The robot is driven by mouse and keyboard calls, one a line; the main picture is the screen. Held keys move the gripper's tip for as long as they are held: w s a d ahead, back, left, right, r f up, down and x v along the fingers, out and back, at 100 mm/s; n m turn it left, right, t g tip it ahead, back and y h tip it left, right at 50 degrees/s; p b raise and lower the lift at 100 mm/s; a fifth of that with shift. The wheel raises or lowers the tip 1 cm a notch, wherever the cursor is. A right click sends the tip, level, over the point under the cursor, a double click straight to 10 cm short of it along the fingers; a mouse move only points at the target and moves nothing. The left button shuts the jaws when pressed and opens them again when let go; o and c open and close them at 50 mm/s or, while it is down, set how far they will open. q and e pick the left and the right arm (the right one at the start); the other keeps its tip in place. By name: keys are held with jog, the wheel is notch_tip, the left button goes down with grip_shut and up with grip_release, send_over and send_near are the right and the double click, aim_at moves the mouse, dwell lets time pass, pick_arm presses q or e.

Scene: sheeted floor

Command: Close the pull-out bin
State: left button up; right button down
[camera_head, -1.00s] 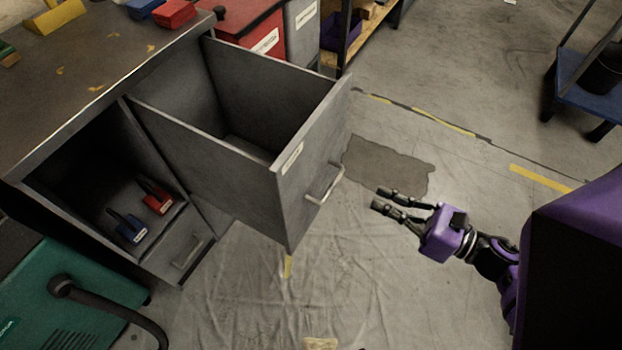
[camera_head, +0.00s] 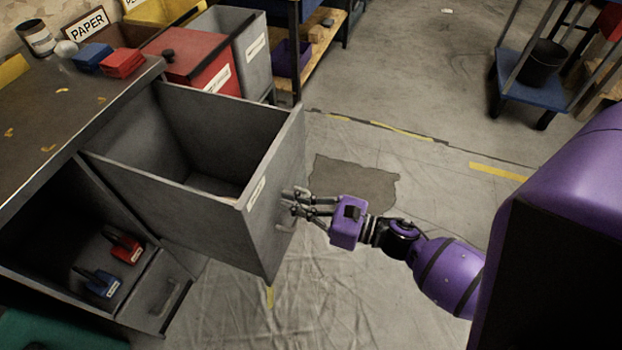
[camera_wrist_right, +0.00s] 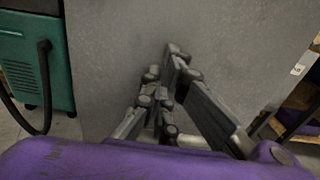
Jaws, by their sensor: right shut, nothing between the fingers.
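The grey pull-out bin (camera_head: 190,205) stands pulled out of the grey cabinet, open at the top, with a label and a handle (camera_head: 286,222) on its front panel. My right gripper (camera_head: 291,202) is at the front panel, by the handle and below the label. Its fingers are together with nothing between them. The right wrist view shows the fingers (camera_wrist_right: 172,75) in front of the plain grey panel (camera_wrist_right: 110,60); whether they touch it I cannot tell. My left gripper is in neither view.
An open compartment left of the bin holds a red tool (camera_head: 126,247) and a blue tool (camera_head: 101,283). Red and grey containers (camera_head: 197,62) stand behind the bin. A blue cart (camera_head: 537,100) is at the back right. The floor in front of the bin is clear.

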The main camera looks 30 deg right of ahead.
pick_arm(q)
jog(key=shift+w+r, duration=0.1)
pick_arm(e)
jog(key=shift+w+a, duration=0.2)
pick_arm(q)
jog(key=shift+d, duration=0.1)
